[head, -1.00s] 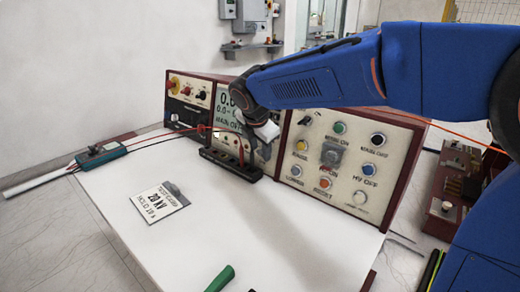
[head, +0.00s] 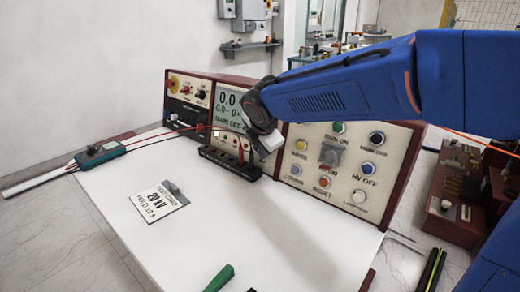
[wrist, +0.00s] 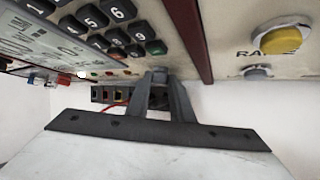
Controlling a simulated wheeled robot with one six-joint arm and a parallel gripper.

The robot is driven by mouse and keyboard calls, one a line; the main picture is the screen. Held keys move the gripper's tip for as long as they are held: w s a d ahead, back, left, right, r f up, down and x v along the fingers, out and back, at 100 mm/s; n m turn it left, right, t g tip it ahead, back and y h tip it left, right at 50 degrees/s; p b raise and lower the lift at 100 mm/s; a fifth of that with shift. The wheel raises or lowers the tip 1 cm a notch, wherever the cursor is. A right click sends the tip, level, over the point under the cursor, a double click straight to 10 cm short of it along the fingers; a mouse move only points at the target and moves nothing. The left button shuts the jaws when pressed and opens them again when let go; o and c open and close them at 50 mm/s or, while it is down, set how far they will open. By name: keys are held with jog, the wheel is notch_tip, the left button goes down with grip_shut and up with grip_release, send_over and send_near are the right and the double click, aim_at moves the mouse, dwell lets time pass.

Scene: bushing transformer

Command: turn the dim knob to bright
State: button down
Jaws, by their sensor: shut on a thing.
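The control console (head: 345,140) stands at the back of the white table, with a display (head: 230,104) in its middle section. My gripper (wrist: 158,82) is at the lower right of that section, beside the dark red divider. In the wrist view its two dark fingers are shut on a small grey knob (wrist: 159,72), which looks like the dim knob, below the keypad (wrist: 115,35). Most of the knob is hidden by the fingers, and I cannot read its setting. In the head view my gripper (head: 268,142) covers that spot.
A black terminal block (head: 230,162) stands close in front of the console, near my gripper. The yellow RAISE button (wrist: 283,40) is to the right on the neighbouring panel. A 20 kV card (head: 160,203) and a teal meter (head: 100,155) lie left. The table's middle is clear.

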jog(key=c, duration=1.6)
grip_release()
jog(key=shift+o, duration=0.2)
jog(key=v, duration=1.7)
jog(key=shift+s+r, duration=0.15)
